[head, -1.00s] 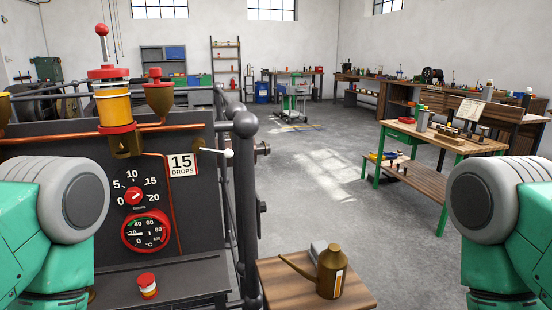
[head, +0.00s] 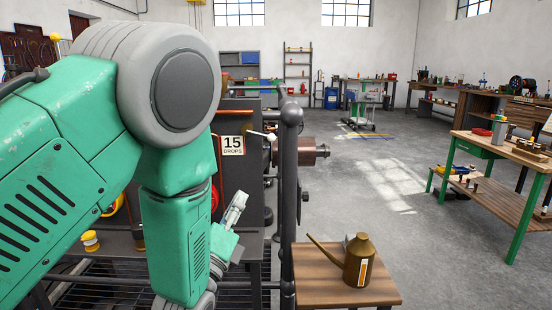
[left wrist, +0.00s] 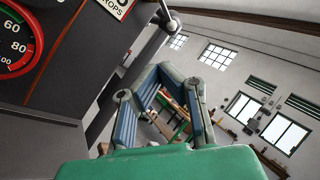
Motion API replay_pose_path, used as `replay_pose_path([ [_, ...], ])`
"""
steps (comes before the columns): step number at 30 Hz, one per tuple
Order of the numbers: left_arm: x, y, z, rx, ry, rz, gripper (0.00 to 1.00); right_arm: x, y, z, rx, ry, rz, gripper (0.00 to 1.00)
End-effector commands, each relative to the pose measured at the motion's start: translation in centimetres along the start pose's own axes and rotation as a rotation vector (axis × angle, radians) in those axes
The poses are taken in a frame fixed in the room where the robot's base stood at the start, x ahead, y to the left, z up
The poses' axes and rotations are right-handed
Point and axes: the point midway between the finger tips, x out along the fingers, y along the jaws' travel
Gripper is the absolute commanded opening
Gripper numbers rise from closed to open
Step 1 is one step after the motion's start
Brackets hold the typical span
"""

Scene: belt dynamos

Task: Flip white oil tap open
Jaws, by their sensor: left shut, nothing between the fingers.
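The white-tipped oil tap (head: 262,135) is a thin lever that sticks out to the right beside the "15 DROPS" plate (head: 232,146) on the dark machine panel. My left gripper (head: 237,205) is shut and empty, below the plate and in front of the panel. It does not touch the tap. In the left wrist view the fingers of my left gripper (left wrist: 165,70) come together ahead of the wrist, and part of the drops plate (left wrist: 113,6) shows at the top. The tap is hard to make out there. My right gripper is not in view.
A dark railing post (head: 289,190) stands just right of the tap. A small wooden table (head: 330,290) with a brass oil can (head: 359,262) stands at the front. My left arm hides much of the panel. A green-legged workbench (head: 500,153) is at the right, with open floor between.

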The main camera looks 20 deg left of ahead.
Motion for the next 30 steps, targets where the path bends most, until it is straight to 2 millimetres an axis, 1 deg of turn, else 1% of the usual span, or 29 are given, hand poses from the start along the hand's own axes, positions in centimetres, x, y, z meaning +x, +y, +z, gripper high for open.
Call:
replay_pose_path([
  [1,0.3,-0.7,0.2,0.033,-0.015,-0.028,0.0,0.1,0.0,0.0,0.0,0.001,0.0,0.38],
  [3,0.8,-1.3,0.3,0.059,-0.026,-0.045,0.0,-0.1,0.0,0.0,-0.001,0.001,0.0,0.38],
  [5,1.2,-1.6,0.3,0.065,-0.028,-0.049,0.0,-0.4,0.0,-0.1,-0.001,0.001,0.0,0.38],
  [8,2.6,-1.9,0.4,0.064,-0.03,-0.048,0.0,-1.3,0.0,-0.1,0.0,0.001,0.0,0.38],
  [9,3.4,-2.0,0.5,0.065,-0.03,-0.048,0.0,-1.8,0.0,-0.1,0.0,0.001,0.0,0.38],
  [12,5.3,-1.9,0.3,0.065,-0.03,-0.051,0.0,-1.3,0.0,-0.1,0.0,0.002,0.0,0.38],
  [18,9.6,-1.9,0.4,0.063,-0.03,-0.048,0.0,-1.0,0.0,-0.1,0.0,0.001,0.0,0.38],
  [21,11.4,-2.0,0.4,0.062,-0.028,-0.048,0.0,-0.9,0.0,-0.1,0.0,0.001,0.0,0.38],
  [25,13.2,-2.1,0.4,0.063,-0.027,-0.048,0.0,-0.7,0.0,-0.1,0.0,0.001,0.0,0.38],
  [30,14.3,-2.2,0.4,0.064,-0.025,-0.046,0.0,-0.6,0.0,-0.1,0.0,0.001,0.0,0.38],
])
